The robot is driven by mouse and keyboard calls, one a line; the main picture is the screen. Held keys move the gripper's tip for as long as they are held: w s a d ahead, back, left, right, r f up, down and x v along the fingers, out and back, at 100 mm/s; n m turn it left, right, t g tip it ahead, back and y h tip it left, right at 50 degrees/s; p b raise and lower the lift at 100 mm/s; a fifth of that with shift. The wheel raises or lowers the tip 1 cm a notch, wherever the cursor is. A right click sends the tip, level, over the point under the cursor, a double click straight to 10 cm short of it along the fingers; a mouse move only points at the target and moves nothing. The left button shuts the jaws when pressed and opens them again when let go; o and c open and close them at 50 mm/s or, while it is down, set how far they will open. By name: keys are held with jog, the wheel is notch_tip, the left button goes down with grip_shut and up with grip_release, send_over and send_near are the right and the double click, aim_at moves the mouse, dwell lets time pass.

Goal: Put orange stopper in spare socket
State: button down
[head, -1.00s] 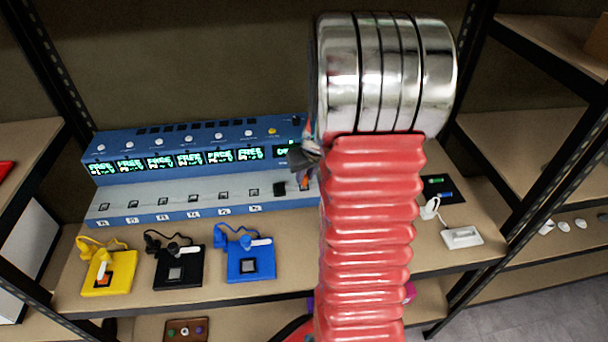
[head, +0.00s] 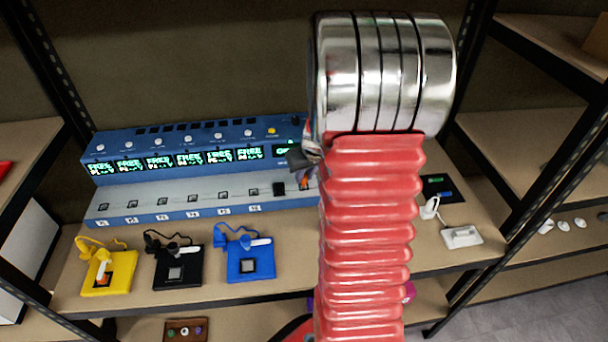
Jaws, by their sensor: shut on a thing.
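My gripper (head: 303,163) is at the right end of the blue and grey machine (head: 200,180), partly hidden behind my red arm. It is shut on a small orange piece (head: 305,183), which looks like the orange stopper, just above or at the machine's grey ledge. Whether the piece touches the ledge I cannot tell. A black block (head: 279,188) stands on the ledge just left of it. A brown block (head: 172,334) with several small coloured round tops lies low at the bottom edge. I cannot tell which place is the spare socket.
Yellow (head: 118,283), black (head: 190,275) and blue (head: 262,268) plates with corded parts lie on the shelf before the machine. A white device (head: 462,237) and a dark mat (head: 440,188) lie right of my arm. Black shelf posts flank both sides.

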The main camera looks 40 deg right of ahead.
jog(key=shift+f, duration=1.15)
dwell(0.6)
jog(key=c, duration=1.6)
grip_release()
jog(key=shift+o, duration=0.2)
jog(key=shift+r, duration=0.1)
jog(key=v, duration=1.3)
jog(key=shift+r, duration=0.25)
jog(key=shift+s+a, duration=0.1)
jog(key=shift+a, duration=0.1)
